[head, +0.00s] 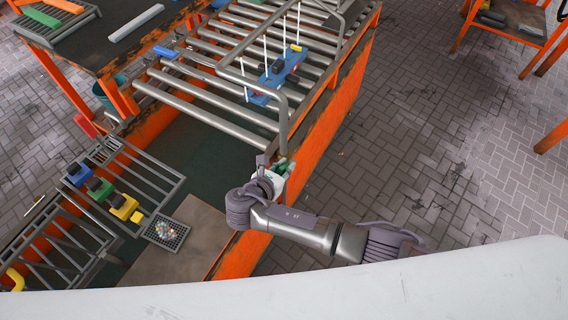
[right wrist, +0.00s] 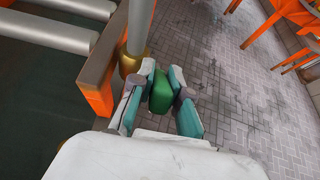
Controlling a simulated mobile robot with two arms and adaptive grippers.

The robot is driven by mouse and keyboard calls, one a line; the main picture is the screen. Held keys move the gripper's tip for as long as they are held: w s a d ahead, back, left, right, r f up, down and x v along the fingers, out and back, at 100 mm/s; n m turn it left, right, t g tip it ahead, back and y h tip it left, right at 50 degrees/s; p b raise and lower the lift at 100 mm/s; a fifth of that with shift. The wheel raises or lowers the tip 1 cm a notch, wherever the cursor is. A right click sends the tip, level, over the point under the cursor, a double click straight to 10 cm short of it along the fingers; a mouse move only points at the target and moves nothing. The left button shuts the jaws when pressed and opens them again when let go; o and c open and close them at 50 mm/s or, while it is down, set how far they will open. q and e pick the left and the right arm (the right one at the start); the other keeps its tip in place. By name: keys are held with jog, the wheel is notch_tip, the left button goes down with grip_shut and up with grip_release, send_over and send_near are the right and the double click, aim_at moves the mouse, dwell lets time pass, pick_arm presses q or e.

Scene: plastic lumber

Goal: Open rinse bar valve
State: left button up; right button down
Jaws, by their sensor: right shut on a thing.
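The rinse bar (head: 283,122) is a grey pipe frame arching over the roller table. In the right wrist view its upright pipe (right wrist: 138,28) runs down into a brass fitting (right wrist: 132,62). The green valve handle (right wrist: 161,92) is beside this fitting. My right gripper (head: 281,168) is at the foot of the pipe, at the table's near corner. It is shut on the green handle, with one finger on each side. The handle's joint with the fitting is partly hidden by a finger. My left gripper is not in view.
A blue piece (head: 279,78) with white rods lies on the rollers (head: 205,82). Coloured blocks (head: 99,188) sit on a rack at the left, near a small mesh tray (head: 166,233). The orange table side (head: 322,125) is close to my right arm.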

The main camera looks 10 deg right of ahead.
jog(key=r+g+p, duration=0.1)
jog(key=p, duration=0.1)
jog(key=w+r+g+y+p, duration=0.1)
jog(key=p, duration=0.2)
jog(key=shift+d, duration=0.4)
jog(key=shift+w+d+f+g+y+p, duration=0.1)
jog(key=shift+w+f+g+y+p, duration=0.15)
jog(key=shift+g+y+p, duration=0.35)
jog(key=c, duration=1.1)
grip_release()
